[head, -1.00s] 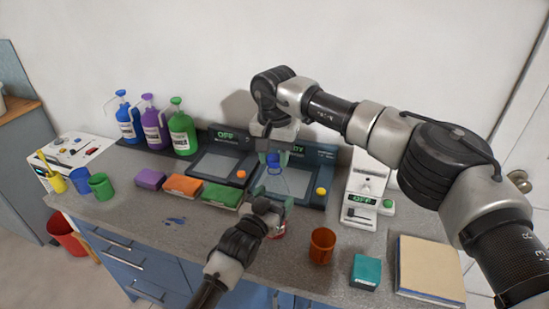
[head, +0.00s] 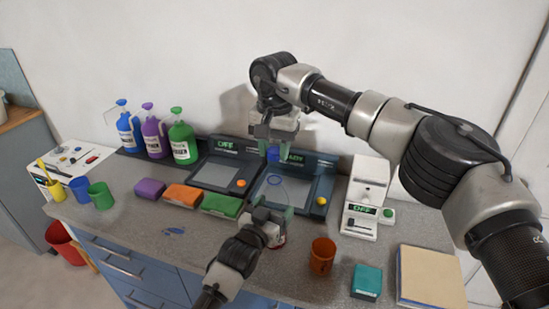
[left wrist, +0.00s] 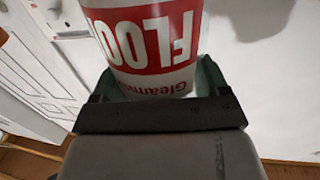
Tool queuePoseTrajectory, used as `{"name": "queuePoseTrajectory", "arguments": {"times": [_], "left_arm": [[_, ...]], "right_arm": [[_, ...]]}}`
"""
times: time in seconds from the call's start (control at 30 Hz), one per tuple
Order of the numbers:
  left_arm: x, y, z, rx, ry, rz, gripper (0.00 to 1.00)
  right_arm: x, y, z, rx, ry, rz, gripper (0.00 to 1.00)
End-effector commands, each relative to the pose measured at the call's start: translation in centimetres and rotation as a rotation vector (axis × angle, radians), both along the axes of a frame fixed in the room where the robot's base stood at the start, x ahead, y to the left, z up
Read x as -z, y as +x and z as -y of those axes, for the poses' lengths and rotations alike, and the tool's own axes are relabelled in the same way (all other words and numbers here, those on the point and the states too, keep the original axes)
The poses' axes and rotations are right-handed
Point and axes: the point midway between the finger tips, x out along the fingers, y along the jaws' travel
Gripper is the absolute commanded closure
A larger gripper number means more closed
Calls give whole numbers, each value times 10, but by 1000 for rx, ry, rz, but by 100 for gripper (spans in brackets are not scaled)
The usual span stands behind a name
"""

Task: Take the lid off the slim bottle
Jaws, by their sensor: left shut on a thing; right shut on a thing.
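The slim bottle (head: 277,192) stands roughly upright at the front of the counter, clear on top with a red and white label below. The label also fills the left wrist view (left wrist: 150,45). My left gripper (head: 268,214) is shut around the bottle; its fingers flank the label in the left wrist view (left wrist: 155,85). My right gripper (head: 274,143) is above the bottle, shut on the blue lid (head: 273,154). The lid appears a little above the bottle's neck, with a small gap between. The fingers partly hide the lid.
Two dark panels with screens (head: 215,170) (head: 296,190) lie behind the bottle. Coloured blocks (head: 182,195) are left of it. An orange cup (head: 322,254), a teal box (head: 366,280) and a white device (head: 366,198) are to the right.

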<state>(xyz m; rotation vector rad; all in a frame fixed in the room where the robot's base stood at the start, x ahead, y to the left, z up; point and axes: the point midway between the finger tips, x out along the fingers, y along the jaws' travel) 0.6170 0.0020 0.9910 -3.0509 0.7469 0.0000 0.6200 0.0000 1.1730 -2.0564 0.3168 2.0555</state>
Motion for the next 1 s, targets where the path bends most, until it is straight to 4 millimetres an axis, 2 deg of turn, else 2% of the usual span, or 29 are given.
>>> {"name": "queuePoseTrajectory", "arguments": {"times": [0.2,0.23,0.4,0.73,0.87,1.0], "left_arm": [[1,0,0,0,0,-1,91],[1,0,0,0,0,-1,23],[1,0,0,0,0,-1,0],[1,-6,-4,0,0,0,0],[2,-22,-12,-1,0,-1,0],[3,-48,-25,-1,1,-2,0]], "right_arm": [[-3,0,0,0,0,-1,93],[-3,0,0,0,0,-1,93],[-3,0,0,0,0,-1,93],[-2,0,0,0,0,-1,93],[0,0,0,0,0,-1,93],[3,0,0,-1,0,-1,93]]}}
